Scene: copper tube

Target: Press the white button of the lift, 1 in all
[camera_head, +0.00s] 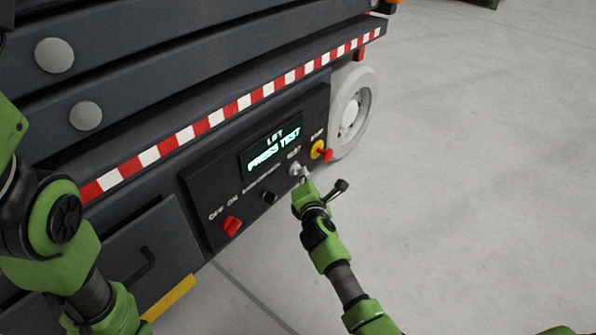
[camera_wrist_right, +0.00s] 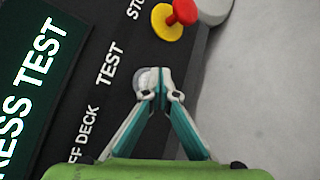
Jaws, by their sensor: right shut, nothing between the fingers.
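The white button (camera_head: 295,168) sits on the dark control panel of the lift, below the word TEST. It is a small pale round knob. My right gripper (camera_head: 304,175) is shut and empty, with its fingertips right at the button. In the right wrist view, the shut fingertips (camera_wrist_right: 153,84) cover part of the button (camera_wrist_right: 139,80), whose pale edge shows on their left. I cannot tell whether the tips touch it or whether it is pressed in. My left arm shows at the left, but its gripper is out of view.
The lit screen (camera_head: 271,147) reads PRESS TEST. A red-and-yellow stop button (camera_head: 319,150) is right of the white button. A dark knob (camera_head: 269,198) and a red switch (camera_head: 232,226) are to the left. A pale wheel (camera_head: 367,98) stands at the right. The grey floor there is clear.

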